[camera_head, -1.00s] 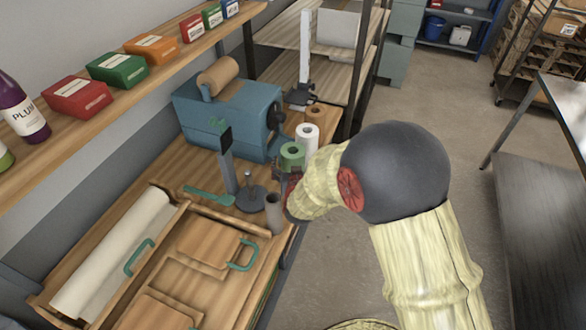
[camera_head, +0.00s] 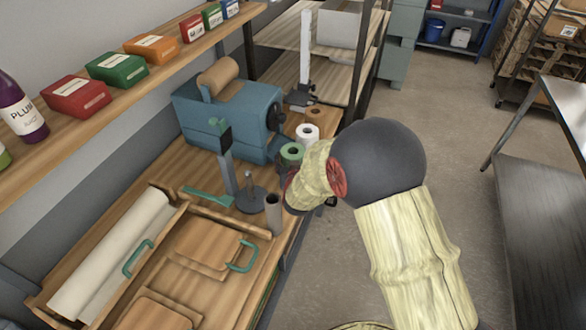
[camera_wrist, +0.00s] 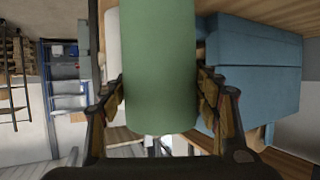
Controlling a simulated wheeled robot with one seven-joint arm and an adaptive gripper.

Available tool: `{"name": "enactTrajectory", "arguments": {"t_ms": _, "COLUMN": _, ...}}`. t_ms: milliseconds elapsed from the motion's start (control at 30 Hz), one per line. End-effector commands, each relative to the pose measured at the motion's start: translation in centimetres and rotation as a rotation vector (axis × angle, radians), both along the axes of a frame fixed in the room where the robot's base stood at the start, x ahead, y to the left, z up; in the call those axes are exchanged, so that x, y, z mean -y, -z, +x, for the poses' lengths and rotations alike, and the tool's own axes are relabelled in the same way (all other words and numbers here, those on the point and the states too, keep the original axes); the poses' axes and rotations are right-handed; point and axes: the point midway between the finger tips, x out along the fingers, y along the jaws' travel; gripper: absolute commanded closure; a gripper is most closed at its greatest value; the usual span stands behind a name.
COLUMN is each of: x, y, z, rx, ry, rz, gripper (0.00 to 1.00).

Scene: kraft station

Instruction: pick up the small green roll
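The small green roll (camera_head: 291,152) stands upright near the right edge of the wooden bench, in front of a white roll. In the wrist view the green roll (camera_wrist: 160,70) fills the middle between the two fingers of my gripper (camera_wrist: 160,98). The finger pads lie against both its sides, so my gripper looks shut on it. In the head view my wrist hides the fingers and the roll's lower part. I cannot tell whether its base touches the bench.
A white roll (camera_head: 308,134) and a brown roll (camera_head: 315,114) stand just behind. A blue machine (camera_head: 235,115) is to the left. A post with a green top (camera_head: 220,133), a dark stand (camera_head: 250,198) and a grey-brown tube (camera_head: 273,213) stand in front.

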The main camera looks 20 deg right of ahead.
Motion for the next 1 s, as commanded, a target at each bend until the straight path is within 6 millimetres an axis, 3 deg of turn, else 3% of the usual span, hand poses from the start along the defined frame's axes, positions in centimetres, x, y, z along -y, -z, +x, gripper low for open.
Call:
{"name": "enactTrajectory", "arguments": {"t_ms": 733, "x": 0.0, "y": 0.01, "z": -0.01, "rx": 0.0, "ry": 0.0, "rz": 0.0, "gripper": 0.83}}
{"name": "enactTrajectory", "arguments": {"t_ms": 1000, "x": 0.0, "y": -0.24, "z": 0.08, "rx": 0.003, "ry": 0.0, "rz": 0.0, "gripper": 0.84}}
